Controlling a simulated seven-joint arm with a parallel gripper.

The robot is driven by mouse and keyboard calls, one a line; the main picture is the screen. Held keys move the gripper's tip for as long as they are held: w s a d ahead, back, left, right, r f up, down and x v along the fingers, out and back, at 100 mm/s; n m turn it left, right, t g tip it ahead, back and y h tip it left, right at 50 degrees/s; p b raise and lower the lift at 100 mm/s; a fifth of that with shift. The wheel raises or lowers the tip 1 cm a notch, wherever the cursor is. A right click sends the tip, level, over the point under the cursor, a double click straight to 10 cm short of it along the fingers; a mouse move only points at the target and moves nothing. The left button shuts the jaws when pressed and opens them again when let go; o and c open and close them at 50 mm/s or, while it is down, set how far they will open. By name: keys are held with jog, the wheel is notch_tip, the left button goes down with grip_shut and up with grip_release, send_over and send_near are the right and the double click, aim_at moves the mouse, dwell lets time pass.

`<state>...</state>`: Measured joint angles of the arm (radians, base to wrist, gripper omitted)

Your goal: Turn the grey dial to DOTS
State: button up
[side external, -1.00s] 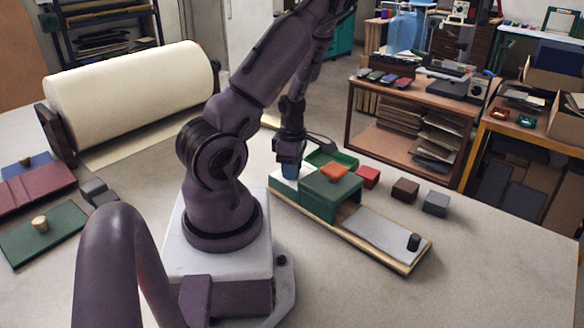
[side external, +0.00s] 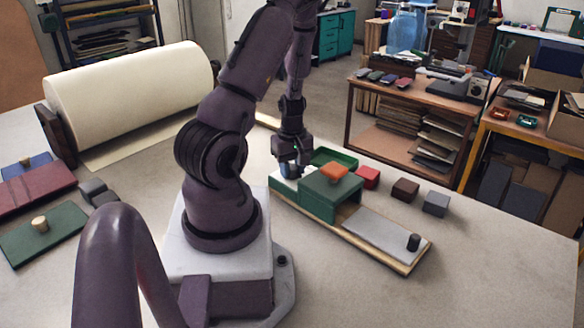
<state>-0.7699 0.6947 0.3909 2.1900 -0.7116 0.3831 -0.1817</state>
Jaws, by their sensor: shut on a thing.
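A long fixture stands on the table right of my arm, with a green housing (side external: 318,202) on a pale wooden base (side external: 352,246). At its left end is a white panel (side external: 277,180). My gripper (side external: 290,169) points down over this panel and is shut on a small blue-grey piece (side external: 289,171), which I take for the grey dial. The gripper hides most of it. The word DOTS and any marks cannot be read from here.
A grey plate (side external: 375,237) with a dark knob (side external: 413,242) lies at the fixture's right. An orange block (side external: 333,170) sits on the housing. A green tray (side external: 333,156) and red (side external: 367,176), brown (side external: 405,189) and grey (side external: 436,202) blocks lie behind.

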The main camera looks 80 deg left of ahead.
aim_at(292, 166)
jog(key=shift+m, duration=0.6)
jog(key=shift+w, duration=0.1)
jog(key=o, duration=0.9)
jog(key=shift+r, duration=0.1)
notch_tip(292, 166, up, 13)
jog(key=shift+f, duration=0.1)
jog(key=shift+m, duration=0.3)
